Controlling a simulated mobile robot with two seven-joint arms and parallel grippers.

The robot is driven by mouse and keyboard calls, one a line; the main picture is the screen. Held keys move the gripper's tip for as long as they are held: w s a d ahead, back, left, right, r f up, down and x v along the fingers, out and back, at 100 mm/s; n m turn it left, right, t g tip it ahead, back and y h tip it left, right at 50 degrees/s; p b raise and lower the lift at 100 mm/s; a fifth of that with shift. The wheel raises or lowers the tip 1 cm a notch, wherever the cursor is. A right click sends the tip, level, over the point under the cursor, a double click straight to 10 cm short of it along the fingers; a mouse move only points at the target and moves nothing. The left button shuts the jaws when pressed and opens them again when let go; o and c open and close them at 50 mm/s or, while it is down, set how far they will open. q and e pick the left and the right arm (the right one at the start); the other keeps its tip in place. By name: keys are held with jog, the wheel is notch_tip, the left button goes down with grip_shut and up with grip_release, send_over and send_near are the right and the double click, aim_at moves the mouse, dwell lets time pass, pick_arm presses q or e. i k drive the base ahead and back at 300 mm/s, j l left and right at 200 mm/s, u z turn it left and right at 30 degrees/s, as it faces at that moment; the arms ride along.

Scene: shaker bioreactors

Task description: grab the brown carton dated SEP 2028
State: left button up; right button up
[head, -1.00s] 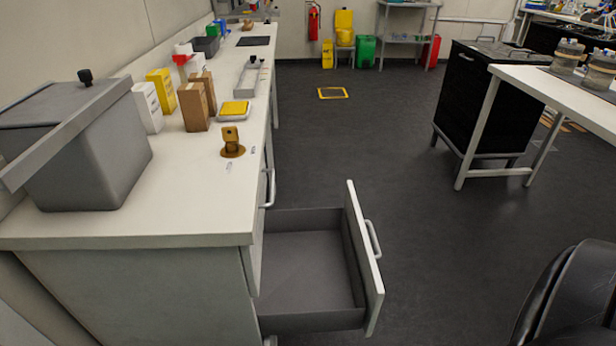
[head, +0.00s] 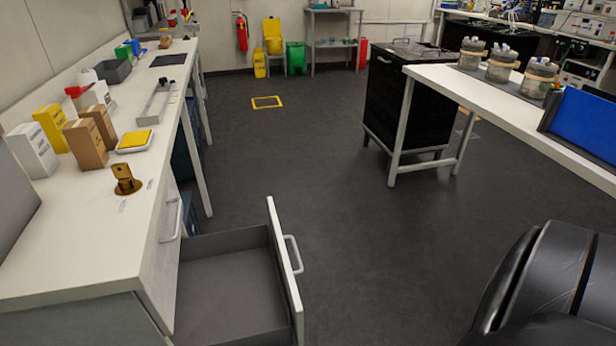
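Two brown cartons stand upright on the white bench at the left in the head view. The nearer brown carton (head: 86,145) stands in front, and the other brown carton (head: 100,123) is just behind it and partly hidden. The print on them is too small to read, so I cannot tell which is dated SEP 2028. A yellow carton (head: 51,128) and a white carton (head: 32,151) stand beside them toward the wall. Neither of my grippers is in view.
An open, empty drawer (head: 225,290) juts from the bench front. A yellow-topped scale (head: 136,141) and a brown stand (head: 125,179) are right of the cartons. The dark floor (head: 330,190) between is clear.

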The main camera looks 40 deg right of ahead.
aim_at(83, 137)
jog(key=k+l+z, duration=0.2)
jog(key=l, duration=0.4)
jog(key=l+z, duration=0.2)
jog(key=l, duration=0.45)
jog(key=i+l+u, duration=0.1)
jog(key=l+u, duration=1.4)
jog(key=l, duration=0.1)
